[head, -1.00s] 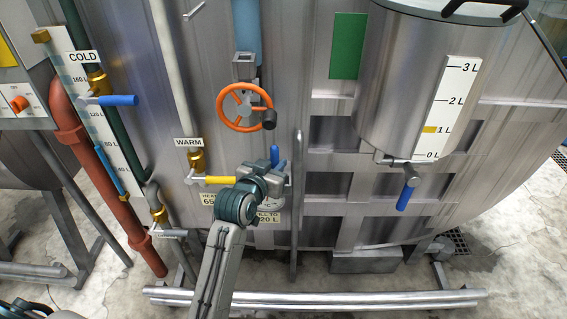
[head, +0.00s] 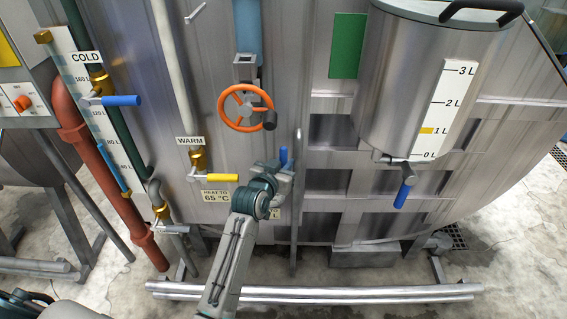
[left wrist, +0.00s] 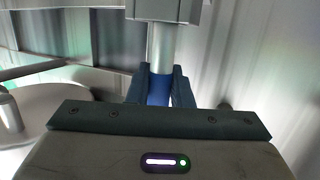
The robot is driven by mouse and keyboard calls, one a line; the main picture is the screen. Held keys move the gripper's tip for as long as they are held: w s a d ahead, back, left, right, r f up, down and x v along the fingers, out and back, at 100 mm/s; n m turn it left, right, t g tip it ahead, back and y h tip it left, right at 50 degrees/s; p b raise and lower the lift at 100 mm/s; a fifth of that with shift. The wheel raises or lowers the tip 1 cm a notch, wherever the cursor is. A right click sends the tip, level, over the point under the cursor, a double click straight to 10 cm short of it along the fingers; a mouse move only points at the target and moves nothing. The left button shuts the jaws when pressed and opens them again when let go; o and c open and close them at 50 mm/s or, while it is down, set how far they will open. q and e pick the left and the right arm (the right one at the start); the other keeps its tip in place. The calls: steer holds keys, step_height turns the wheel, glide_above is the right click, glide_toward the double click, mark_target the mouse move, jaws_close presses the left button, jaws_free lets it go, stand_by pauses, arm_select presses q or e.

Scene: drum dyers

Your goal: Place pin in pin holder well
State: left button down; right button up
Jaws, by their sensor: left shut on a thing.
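My left gripper (head: 277,170) is in front of the steel drum wall, just right of the yellow-handled valve. It is shut on a blue grip (left wrist: 158,88), which seems to belong to the pin. In the left wrist view a bright metal shaft (left wrist: 160,45) runs up from this grip to a grey block (left wrist: 165,10). I cannot tell whether shaft and block are joined. In the head view only a bit of blue (head: 283,154) shows at the fingertips; the gripper hides the rest. I cannot make out the pin holder well. My right gripper is not in view.
A tall grey vertical bar (head: 297,200) stands just right of my left gripper. The yellow-handled valve (head: 222,178) and a 65 °C sign (head: 215,195) are at its left. An orange handwheel (head: 245,107) is above. A steel measuring vessel (head: 405,90) hangs at the right.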

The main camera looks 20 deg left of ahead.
arm_select(q)
steer(key=c, duration=1.3)
jaws_free()
steer(key=shift+f, duration=0.1)
steer(key=shift+r, duration=0.2)
steer(key=shift+s+a, duration=0.1)
steer(key=shift+s, duration=0.3)
steer(key=b+v, duration=0.2)
steer(key=v, duration=0.9)
steer(key=shift+s, duration=0.15)
